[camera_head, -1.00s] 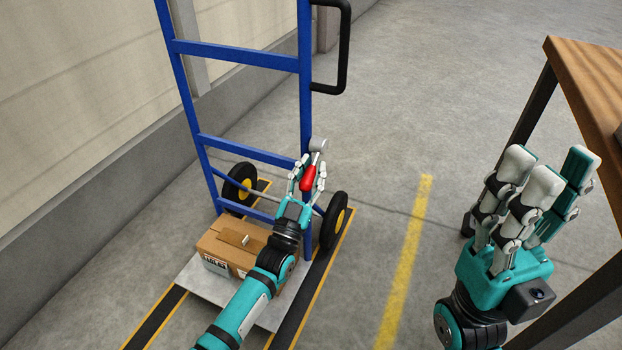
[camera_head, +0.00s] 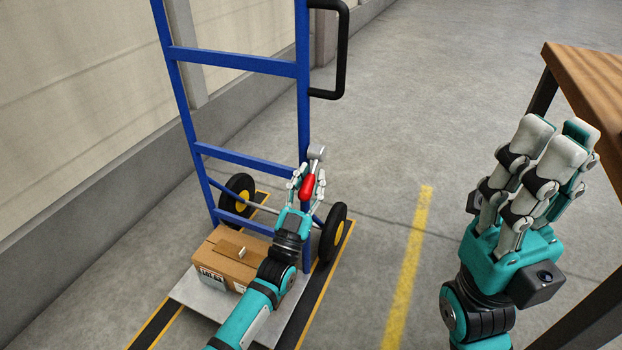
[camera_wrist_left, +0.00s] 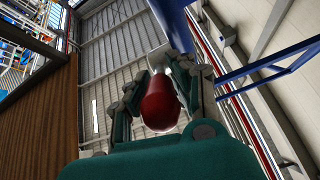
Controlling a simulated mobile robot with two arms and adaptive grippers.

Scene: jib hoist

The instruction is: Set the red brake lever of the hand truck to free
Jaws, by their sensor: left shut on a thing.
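The blue hand truck (camera_head: 303,90) stands upright at the left of the head view. Its red brake lever (camera_head: 308,187) sits low on the right upright, below a grey pivot (camera_head: 317,152). My left gripper (camera_head: 307,183) is around the red grip, with fingers on both sides of it, and is shut on it. In the left wrist view the red grip (camera_wrist_left: 160,103) lies between the fingers, its rounded end towards the palm. My right gripper (camera_head: 540,170) is raised at the right, away from the truck, with its fingers pointing up. I cannot tell whether it is shut.
A cardboard box (camera_head: 228,257) rests on the truck's grey toe plate (camera_head: 195,298). Black wheels (camera_head: 333,232) flank the frame. A wooden table (camera_head: 590,85) stands at the right. A wall (camera_head: 60,130) runs along the left. The floor beyond the yellow line (camera_head: 408,260) is clear.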

